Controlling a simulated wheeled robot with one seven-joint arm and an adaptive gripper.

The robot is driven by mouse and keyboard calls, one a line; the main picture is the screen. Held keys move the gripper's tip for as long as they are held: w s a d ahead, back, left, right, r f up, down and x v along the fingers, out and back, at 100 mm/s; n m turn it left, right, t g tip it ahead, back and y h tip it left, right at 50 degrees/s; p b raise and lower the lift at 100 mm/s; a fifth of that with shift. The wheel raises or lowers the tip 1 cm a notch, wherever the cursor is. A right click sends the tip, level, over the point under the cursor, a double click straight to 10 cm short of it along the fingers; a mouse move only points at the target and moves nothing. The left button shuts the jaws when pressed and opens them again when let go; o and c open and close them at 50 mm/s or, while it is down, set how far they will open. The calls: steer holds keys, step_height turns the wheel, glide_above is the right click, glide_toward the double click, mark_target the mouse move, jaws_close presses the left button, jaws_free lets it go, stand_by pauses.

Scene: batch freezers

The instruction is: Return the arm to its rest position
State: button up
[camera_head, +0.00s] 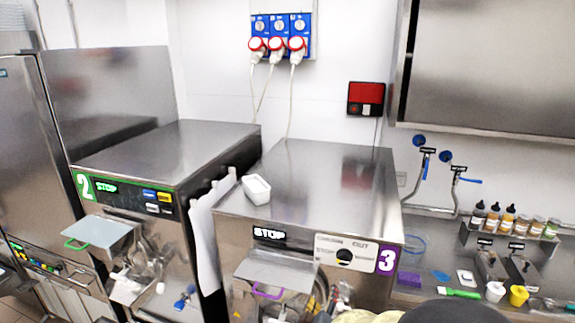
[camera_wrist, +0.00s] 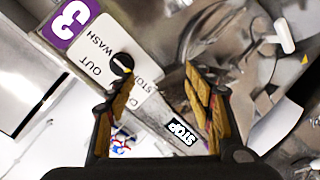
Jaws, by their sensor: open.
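My gripper (camera_wrist: 160,98) shows in the wrist view with its two yellow-padded fingers spread apart and nothing between them. Beyond the fingers, tilted in the picture, is the front of batch freezer 3, with its purple number label (camera_wrist: 70,18), its white selector panel (camera_wrist: 112,58) and its STOP display (camera_wrist: 184,131). I cannot tell how far the fingertips are from that front. In the head view, freezer 3 (camera_head: 330,170) stands in the middle. My gripper's fingers cannot be made out there; a dark rounded shape is cut off at the bottom edge.
Freezer 2 (camera_head: 170,150) stands to the left of freezer 3. A white tub (camera_head: 257,190) sits on freezer 3's front left top edge. At right, a counter holds several bottles (camera_head: 508,222), a yellow cup (camera_head: 518,295) and a green-handled tool (camera_head: 460,293). A steel cabinet (camera_head: 490,75) hangs above.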

steer(key=s+a+f+m+g+y, duration=0.1)
steer(key=s+a+f+g+y, duration=0.35)
steer(key=a+f, duration=0.35)
steer(key=s+a+m+g+y+b, duration=0.2)
steer(key=s+g+y+b, duration=0.15)
steer(key=s, duration=0.55)
steer(key=s+d+r+m+h+b, duration=0.3)
steer(key=s+d+b, duration=1.2)
steer(key=s+d, duration=0.1)
steer(key=shift+d+m+h+b, duration=0.3)
steer(key=shift+d+m+h, duration=0.1)
steer(key=shift+d, duration=0.35)
steer(key=shift+s+r, duration=0.1)
